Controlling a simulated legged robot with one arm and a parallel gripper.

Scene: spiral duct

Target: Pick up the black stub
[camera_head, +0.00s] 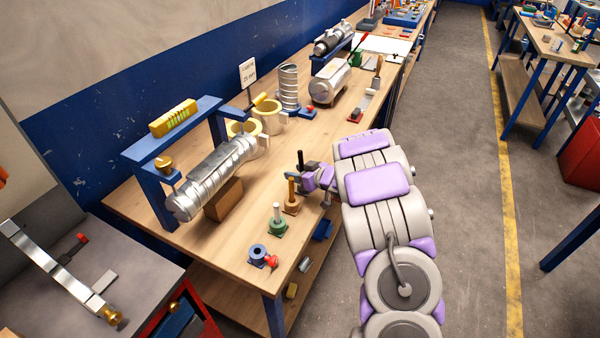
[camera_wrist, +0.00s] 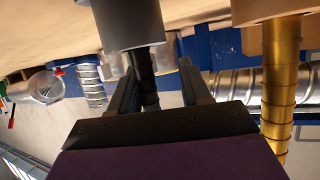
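The black stub (camera_wrist: 147,82) hangs down from its grey base (camera_wrist: 127,22) in the wrist view, which appears upside down. My gripper (camera_wrist: 157,68) is open there, one finger on each side of the stub, with gaps visible beside it. In the head view the black stub (camera_head: 300,157) shows as a small dark upright post, and my gripper (camera_head: 300,177) is beside it, low over the workbench. The stub's base is mostly hidden behind my gripper in that view.
A brass stub (camera_head: 291,186) on a brown base stands close by; it also shows in the wrist view (camera_wrist: 278,85). A green-based stub (camera_head: 277,217) and a blue ring piece (camera_head: 257,251) are nearer. A spiral duct (camera_head: 215,178) lies left under a blue frame (camera_head: 150,185).

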